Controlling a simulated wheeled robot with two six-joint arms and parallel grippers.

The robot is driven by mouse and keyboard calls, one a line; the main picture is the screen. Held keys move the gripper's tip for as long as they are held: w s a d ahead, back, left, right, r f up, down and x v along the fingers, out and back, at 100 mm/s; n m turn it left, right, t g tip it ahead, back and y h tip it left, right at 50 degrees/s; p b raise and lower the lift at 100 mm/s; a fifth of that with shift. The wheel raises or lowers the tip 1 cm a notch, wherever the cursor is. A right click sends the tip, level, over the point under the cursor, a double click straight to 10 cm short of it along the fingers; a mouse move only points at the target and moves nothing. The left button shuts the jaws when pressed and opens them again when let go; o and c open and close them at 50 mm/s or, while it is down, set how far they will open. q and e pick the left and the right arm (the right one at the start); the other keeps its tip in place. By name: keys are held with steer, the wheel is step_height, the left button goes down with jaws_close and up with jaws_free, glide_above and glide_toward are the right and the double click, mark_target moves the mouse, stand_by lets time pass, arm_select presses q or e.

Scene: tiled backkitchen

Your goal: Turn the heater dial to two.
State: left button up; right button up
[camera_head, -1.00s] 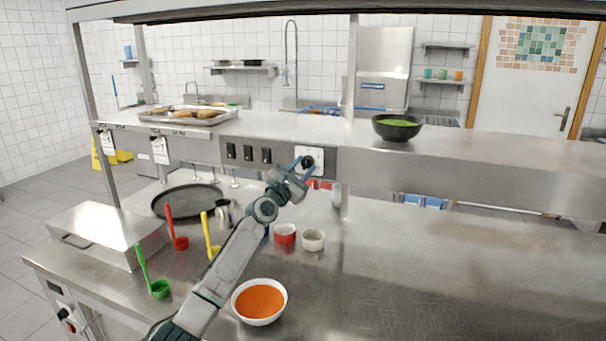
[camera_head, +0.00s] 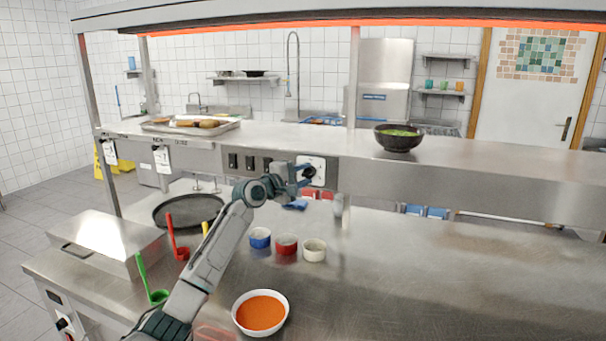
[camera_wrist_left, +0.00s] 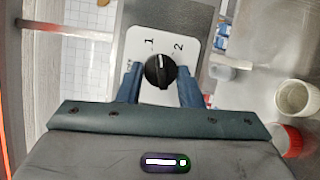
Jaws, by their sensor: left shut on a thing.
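The heater dial is a black round knob on a white plate, shown in the left wrist view (camera_wrist_left: 160,71). In the head view the dial (camera_head: 310,172) sits on the steel shelf's front, right of the black switches. My left gripper (camera_wrist_left: 160,80) is shut on the dial, one blue finger on each side. In the head view the left gripper (camera_head: 303,174) reaches the dial from the left. I cannot tell for sure which mark the knob points at. My right gripper is not in view.
A heater strip (camera_head: 400,22) glows orange along the top. A black bowl (camera_head: 398,138) stands on the shelf right of the dial. Below are small cups (camera_head: 286,245), a soup bowl (camera_head: 260,312), ladles (camera_head: 148,280) and a dark pan (camera_head: 188,210). The counter's right side is clear.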

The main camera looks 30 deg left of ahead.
arm_select(q)
steer(key=m+p, duration=0.1)
steer(key=m+g+p, duration=0.1)
steer(key=m, duration=0.1)
steer(key=m+g+y+p, duration=0.1)
steer(key=shift+d+r+m, duration=0.15)
steer(key=shift+r+m, duration=0.15)
steer(key=shift+r, duration=0.05)
steer(key=shift+m+g+y+p, duration=0.5)
steer(key=shift+m+y+p, duration=0.1)
steer(key=shift+m+p, duration=0.75)
steer(key=shift+f, duration=0.1)
steer(key=o, duration=1)
steer(key=shift+s+b, duration=0.3)
steer(key=shift+b, duration=0.05)
steer(key=shift+d+b+v, duration=0.15)
steer(key=shift+b+v, duration=1.05)
steer(key=shift+v, duration=1.35)
steer(key=shift+d+b+v, duration=0.1)
steer(key=shift+b+v, duration=1.05)
steer(key=shift+v, duration=1.35)
